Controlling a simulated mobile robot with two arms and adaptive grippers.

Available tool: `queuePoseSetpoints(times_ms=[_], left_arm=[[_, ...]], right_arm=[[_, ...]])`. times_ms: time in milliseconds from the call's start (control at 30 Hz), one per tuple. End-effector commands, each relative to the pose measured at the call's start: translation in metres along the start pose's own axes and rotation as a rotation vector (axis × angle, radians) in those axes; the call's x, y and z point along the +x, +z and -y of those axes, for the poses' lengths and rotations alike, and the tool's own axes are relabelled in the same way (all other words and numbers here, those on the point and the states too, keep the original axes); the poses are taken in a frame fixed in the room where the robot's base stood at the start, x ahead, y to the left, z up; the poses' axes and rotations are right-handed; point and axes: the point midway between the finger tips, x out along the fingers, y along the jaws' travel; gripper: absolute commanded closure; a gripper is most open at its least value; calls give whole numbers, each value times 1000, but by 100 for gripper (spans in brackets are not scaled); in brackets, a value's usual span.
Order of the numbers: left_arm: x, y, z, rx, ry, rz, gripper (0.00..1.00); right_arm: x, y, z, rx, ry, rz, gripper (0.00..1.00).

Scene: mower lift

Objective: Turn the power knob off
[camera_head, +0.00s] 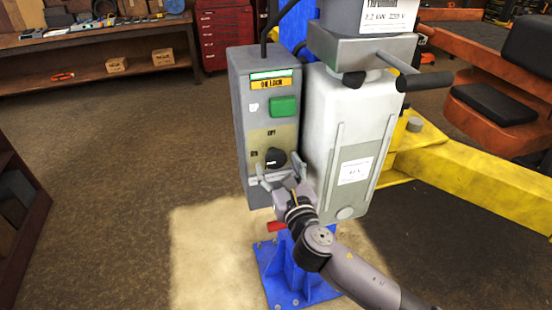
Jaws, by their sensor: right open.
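The black power knob (275,158) sits low on the front of a grey control box (237,130). Its panel is beige, with small "OFF" and "ON" style markings that are hard to read. A green button (284,106) and a yellow label (270,85) are above it. My right gripper (279,168) is open just below and in front of the knob, one finger to its left and one to its right. I cannot tell whether the fingers touch the knob. My left gripper is not in view.
A white tank-like unit (350,120) with a black-gripped lever (425,81) stands right of the box, on a blue base (290,270). A yellow lift arm (480,185) extends right. A red cabinet (225,35) and workbench (90,37) are behind.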

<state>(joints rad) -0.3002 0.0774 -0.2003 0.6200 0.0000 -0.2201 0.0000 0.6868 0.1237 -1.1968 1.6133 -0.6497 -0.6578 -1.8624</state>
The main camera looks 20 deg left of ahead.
Motion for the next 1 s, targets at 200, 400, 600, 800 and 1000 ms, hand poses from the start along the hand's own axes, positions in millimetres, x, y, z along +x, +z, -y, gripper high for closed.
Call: queuePoseSetpoints(times_ms=[200,400,600,800,1000], left_arm=[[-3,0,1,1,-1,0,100],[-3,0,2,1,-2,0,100],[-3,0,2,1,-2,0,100],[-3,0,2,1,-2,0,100],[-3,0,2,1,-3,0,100]], right_arm=[[19,1,-1,0,1,1,38],[23,0,0,0,0,0,38],[23,0,0,0,0,0,41],[23,0,0,0,0,0,54],[22,0,0,0,0,0,67]])
